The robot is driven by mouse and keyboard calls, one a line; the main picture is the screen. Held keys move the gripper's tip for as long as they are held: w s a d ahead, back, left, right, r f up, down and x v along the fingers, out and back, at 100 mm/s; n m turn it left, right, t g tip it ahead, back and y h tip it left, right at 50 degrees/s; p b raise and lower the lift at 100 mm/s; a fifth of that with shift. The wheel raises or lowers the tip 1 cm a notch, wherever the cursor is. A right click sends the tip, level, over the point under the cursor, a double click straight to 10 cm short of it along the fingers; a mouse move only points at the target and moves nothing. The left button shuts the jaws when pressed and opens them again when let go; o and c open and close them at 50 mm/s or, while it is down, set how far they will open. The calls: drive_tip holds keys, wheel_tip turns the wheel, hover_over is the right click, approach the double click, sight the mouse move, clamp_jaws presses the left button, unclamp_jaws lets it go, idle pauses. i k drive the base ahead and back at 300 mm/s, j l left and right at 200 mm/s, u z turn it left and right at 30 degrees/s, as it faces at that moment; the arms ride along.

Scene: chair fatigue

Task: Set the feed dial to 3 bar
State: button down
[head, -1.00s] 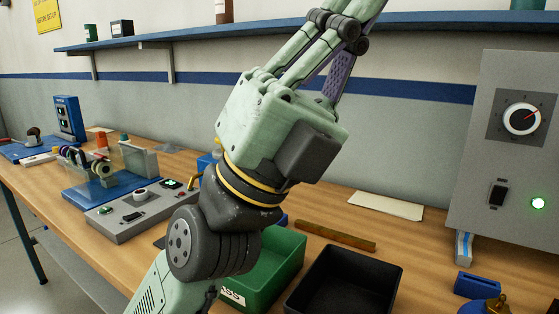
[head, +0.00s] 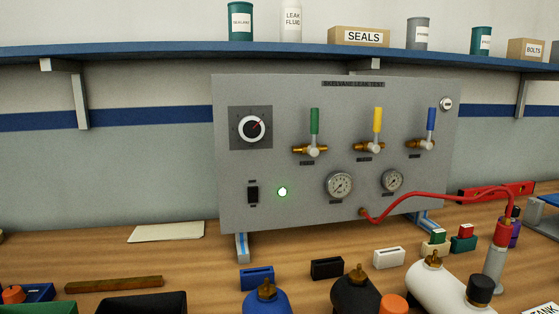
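The feed dial (head: 251,129) is a round knob with a white ring and dark centre on a dark square plate. It sits at the upper left of the grey leak test panel (head: 240,215). Its red pointer points up and to the right; the scale marks are too small to read. My gripper is not in view.
Valves with green (head: 314,121), yellow (head: 378,120) and blue (head: 431,119) levers are right of the dial, above two gauges. A red hose (head: 420,205) leaves the panel. Bottles, including a blue one (head: 267,302), stand in front. A shelf (head: 170,50) runs above.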

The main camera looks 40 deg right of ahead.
sight(250, 128)
drive_tip(key=k, duration=0.55)
drive_tip(key=k+z, duration=0.1)
drive_tip(key=z, duration=1.2)
drive_tip(key=j+z, duration=0.25)
drive_tip(key=j, duration=0.3)
drive_tip(key=k+l, duration=0.1)
drive_tip(key=k, duration=0.15)
drive_tip(key=k+u, duration=0.1)
drive_tip(key=u, duration=0.35)
drive_tip(key=k+u, duration=0.15)
drive_tip(key=u, duration=0.3)
drive_tip(key=i+l+u, duration=0.1)
drive_tip(key=u, duration=0.2)
drive_tip(key=i+l+u, duration=0.1)
drive_tip(key=u, duration=0.25)
drive_tip(key=i+l, duration=0.15)
drive_tip(key=i, duration=0.1)
